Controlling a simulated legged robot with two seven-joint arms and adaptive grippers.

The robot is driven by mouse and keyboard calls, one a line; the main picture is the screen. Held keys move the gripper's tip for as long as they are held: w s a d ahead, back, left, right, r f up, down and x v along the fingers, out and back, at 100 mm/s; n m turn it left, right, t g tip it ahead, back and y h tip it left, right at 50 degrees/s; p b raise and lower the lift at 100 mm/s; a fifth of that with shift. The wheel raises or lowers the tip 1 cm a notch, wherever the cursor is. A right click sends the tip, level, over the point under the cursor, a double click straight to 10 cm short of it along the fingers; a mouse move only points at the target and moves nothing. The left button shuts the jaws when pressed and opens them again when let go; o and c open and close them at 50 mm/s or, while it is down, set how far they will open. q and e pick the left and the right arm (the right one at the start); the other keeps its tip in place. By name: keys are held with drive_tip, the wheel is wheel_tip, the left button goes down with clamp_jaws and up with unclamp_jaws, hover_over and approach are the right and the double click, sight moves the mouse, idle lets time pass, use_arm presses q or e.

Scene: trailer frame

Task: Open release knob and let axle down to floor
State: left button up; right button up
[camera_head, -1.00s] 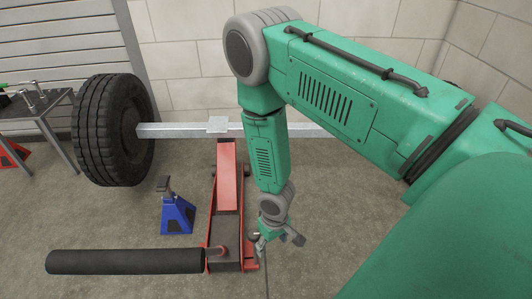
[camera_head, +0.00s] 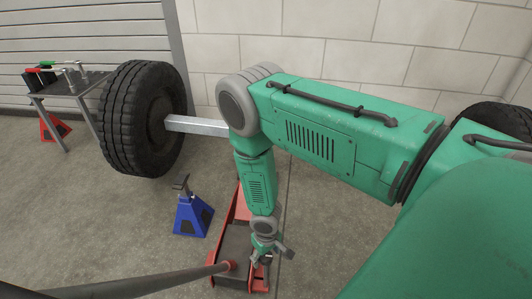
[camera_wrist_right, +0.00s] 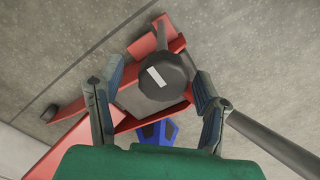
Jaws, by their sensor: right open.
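The red floor jack (camera_head: 230,212) stands on the floor under the axle (camera_head: 197,125), a grey square beam with a tire (camera_head: 140,118) on its left end. My arm hides where jack and axle meet. In the right wrist view, a dark round knob (camera_wrist_right: 160,82) with a white mark sits on the red jack (camera_wrist_right: 177,45). My right gripper (camera_head: 264,260) is at the jack's near end. In the wrist view the right gripper (camera_wrist_right: 160,90) is open, its fingers on either side of the knob with gaps. My left gripper is not in view.
The dark jack handle (camera_head: 140,284) slants from the jack to the lower left. A blue jack stand (camera_head: 192,215) stands left of the jack. A tool table (camera_head: 65,87) and a red stand (camera_head: 55,127) are at far left. Another tire (camera_head: 500,118) is at right.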

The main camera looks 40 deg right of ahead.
drive_tip(key=shift+a, duration=0.2)
drive_tip(key=c, duration=1.2)
drive_tip(key=shift+o, duration=0.2)
drive_tip(key=shift+d, duration=0.1)
